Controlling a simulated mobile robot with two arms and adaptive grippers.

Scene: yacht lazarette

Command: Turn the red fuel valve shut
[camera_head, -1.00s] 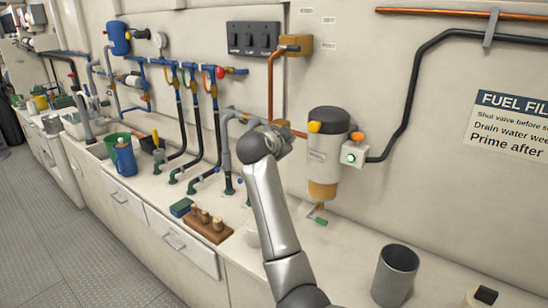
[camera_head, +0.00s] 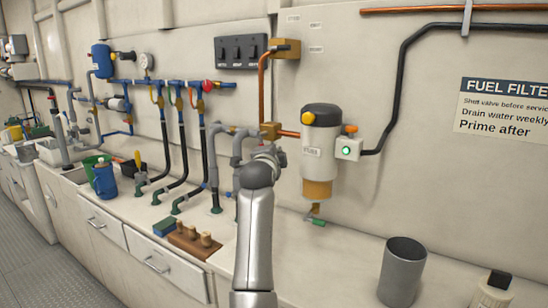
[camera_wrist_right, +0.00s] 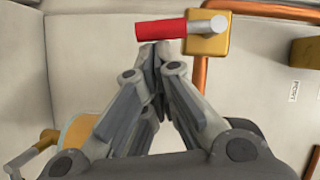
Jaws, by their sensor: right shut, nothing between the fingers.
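The red valve handle (camera_wrist_right: 162,30) shows in the right wrist view as a short red bar on a grey stem, joined to a brass valve body (camera_wrist_right: 207,35). My right gripper (camera_wrist_right: 155,52) is shut and empty, its tips just below the red handle in that view. I cannot tell whether they touch it. In the head view the right gripper (camera_head: 275,152) is just below a brass block (camera_head: 270,131) on the copper pipe. The red handle is not discernible there. My left gripper is not in view.
A fuel filter (camera_head: 320,150) with a green-lit box (camera_head: 349,148) is right of the gripper. Grey pipes and black hoses rise at left. A wooden block with pegs (camera_head: 192,240) and grey cup (camera_head: 402,270) stand on the counter, with bare counter between them.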

